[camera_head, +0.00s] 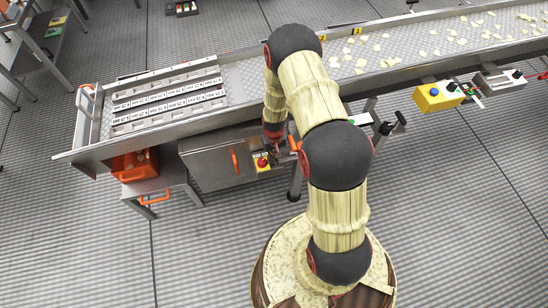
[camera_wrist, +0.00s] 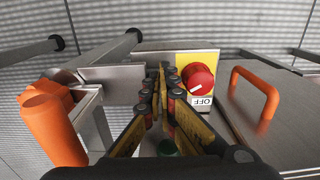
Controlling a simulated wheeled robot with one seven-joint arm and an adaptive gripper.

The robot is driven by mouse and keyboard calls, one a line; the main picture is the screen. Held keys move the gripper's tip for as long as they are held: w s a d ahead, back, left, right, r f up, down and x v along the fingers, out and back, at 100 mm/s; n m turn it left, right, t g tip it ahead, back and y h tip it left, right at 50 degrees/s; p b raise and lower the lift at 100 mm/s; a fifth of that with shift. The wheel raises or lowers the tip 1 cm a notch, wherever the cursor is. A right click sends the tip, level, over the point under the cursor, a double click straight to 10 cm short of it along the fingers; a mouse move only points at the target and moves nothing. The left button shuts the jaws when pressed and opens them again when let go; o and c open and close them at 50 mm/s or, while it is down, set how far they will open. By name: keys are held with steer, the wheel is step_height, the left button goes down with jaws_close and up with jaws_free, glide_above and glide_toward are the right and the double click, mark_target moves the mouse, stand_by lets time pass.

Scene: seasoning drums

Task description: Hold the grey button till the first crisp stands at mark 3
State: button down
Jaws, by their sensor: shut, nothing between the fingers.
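My gripper (camera_wrist: 164,70) is shut and empty, low at the conveyor's near side. Its tips are just left of a red knob (camera_wrist: 198,77) on a yellow plate with an OFF label. I cannot make out the grey button; my fingers may hide it. Pale crisps (camera_head: 375,47) lie scattered on the belt (camera_head: 425,35) right of my arm. The leftmost visible ones are close to the arm, which hides a stretch of belt, so I cannot tell which crisp is first. Small yellow number marks (camera_head: 323,40) stand on the far rail; one reads 2, another (camera_head: 356,30) is unclear.
A rack of labelled strips (camera_head: 168,98) covers the conveyor's left end. Below are an orange bin (camera_head: 135,164) and a grey cabinet with an orange handle (camera_head: 234,161). A yellow box with a blue button (camera_head: 437,96) hangs at the right.

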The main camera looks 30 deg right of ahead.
step_height(320, 180, down, 2)
steer(key=shift+s+f+b, duration=0.1)
steer(key=shift+b, duration=0.35)
steer(key=shift+s, duration=0.1)
steer(key=shift+s+a, duration=0.1)
steer(key=shift+s+f, duration=0.15)
steer(key=shift+s, duration=0.15)
stand_by(1.3)
steer(key=shift+w, duration=0.1)
stand_by(1.6)
step_height(320, 180, up, 9)
steer(key=w, duration=0.1)
stand_by(0.4)
stand_by(0.9)
